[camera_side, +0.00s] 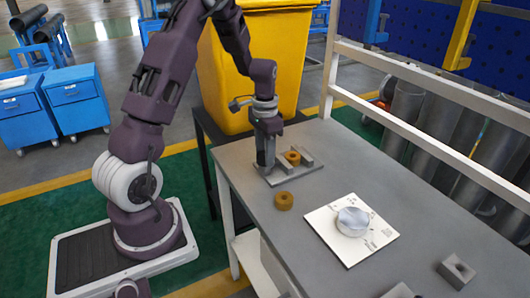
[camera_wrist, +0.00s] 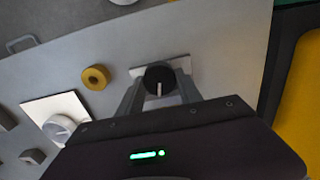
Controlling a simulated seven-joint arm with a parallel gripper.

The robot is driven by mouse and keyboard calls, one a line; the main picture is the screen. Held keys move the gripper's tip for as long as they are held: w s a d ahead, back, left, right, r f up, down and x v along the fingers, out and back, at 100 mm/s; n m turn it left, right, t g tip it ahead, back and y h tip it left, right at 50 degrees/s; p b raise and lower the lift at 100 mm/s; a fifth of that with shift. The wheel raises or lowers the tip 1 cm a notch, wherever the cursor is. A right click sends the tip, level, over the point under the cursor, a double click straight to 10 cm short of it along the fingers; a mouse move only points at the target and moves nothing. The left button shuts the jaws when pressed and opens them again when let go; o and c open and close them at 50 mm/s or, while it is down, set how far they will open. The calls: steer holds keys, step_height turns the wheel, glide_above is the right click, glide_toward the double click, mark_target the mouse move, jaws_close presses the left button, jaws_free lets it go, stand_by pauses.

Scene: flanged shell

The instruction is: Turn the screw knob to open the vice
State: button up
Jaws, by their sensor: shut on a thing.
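The vice (camera_side: 292,176) is a grey plate with upright blocks near the table's back left corner in the side view. A brass-coloured ring (camera_side: 293,157) sits between its blocks. My gripper (camera_side: 265,160) points down at the vice's left end. In the wrist view, the screw knob (camera_wrist: 160,76) is a dark round disc with a pale line on it. It lies between the two fingers of my gripper (camera_wrist: 160,88), which is shut on it. Part of the vice plate (camera_wrist: 180,65) shows behind the knob. The knob is hidden by the gripper in the side view.
A second brass-coloured ring (camera_side: 284,200) lies loose on the table (camera_side: 330,150) in front of the vice. A silver dial (camera_side: 352,221) on a white plate is to its right. A grey block (camera_side: 457,271) sits at the lower right. A yellow bin (camera_side: 270,60) stands behind the table.

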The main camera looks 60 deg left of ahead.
steer(key=n, duration=0.4)
steer(key=shift+n, duration=0.3)
steer(key=n, duration=0.4)
steer(key=shift+a+n, duration=0.1)
steer(key=shift+n, duration=0.2)
steer(key=n, duration=0.4)
steer(key=shift+n, duration=2.1)
steer(key=shift+r, duration=0.1)
steer(key=o, duration=1.4)
steer(key=shift+c, duration=0.2)
